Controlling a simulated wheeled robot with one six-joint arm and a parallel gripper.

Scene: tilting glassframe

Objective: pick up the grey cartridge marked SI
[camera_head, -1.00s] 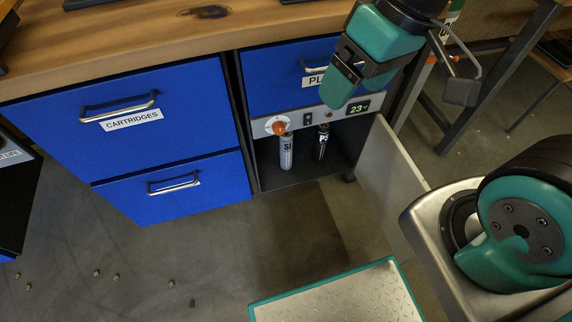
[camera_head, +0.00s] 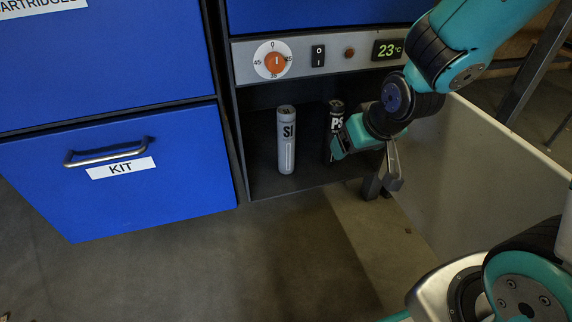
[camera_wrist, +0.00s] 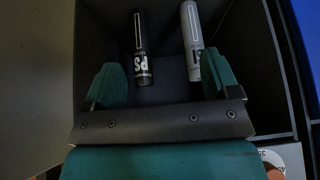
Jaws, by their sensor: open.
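The grey cartridge marked SI (camera_head: 287,140) stands upright inside the dark open compartment (camera_head: 262,186) under the control panel. A black cartridge marked PS (camera_head: 335,122) stands to its right, partly hidden by my gripper (camera_head: 362,160). In the wrist view my gripper (camera_wrist: 160,88) is open, with its two green fingers apart. The black PS cartridge (camera_wrist: 141,50) shows beyond the gap between the fingers. The grey SI cartridge (camera_wrist: 190,38) is close to the right finger in that picture, and its end is partly hidden there. Nothing is held.
The control panel (camera_head: 335,58) with an orange knob (camera_head: 275,63) and a 23°C display is above the compartment. An open door panel (camera_head: 470,165) stands at right. The floor in front is clear.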

